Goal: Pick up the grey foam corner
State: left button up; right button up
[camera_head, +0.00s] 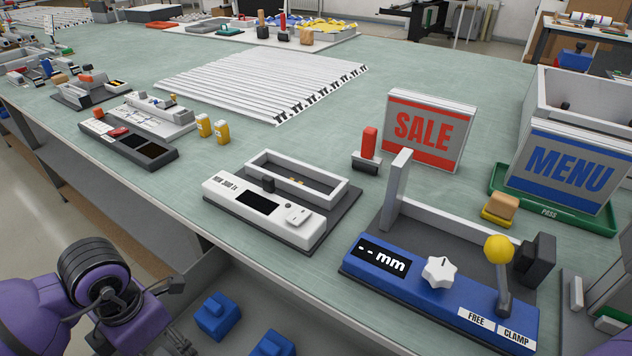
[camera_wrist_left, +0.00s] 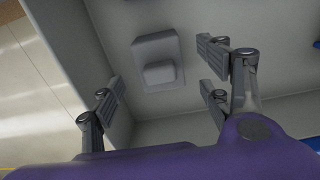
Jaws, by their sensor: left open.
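The grey foam corner (camera_wrist_left: 157,52) lies in the grey bin, close to a bin wall, in the left wrist view. It has a flat square back and a raised block on it. My left gripper (camera_wrist_left: 162,88) is open above it, with one finger to the left and the others to the right of it. Nothing is between the fingers, and the gripper appears apart from the foam. In the head view my left gripper (camera_head: 180,315) reaches down into the bin at the lower left. I cannot make out the grey foam there. My right gripper is not in view.
Blue foam corners (camera_head: 217,316) lie in the same bin (camera_head: 240,282), right of my left gripper. The green table edge runs above the bin. A white scale (camera_head: 262,212) and a blue clamp gauge (camera_head: 440,285) stand near that edge.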

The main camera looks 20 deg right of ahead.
pick_arm(q)
notch_tip(320, 180, down, 5)
jog(key=shift+r, duration=0.15)
jog(key=shift+c, duration=1.6)
jog(key=c, duration=0.6)
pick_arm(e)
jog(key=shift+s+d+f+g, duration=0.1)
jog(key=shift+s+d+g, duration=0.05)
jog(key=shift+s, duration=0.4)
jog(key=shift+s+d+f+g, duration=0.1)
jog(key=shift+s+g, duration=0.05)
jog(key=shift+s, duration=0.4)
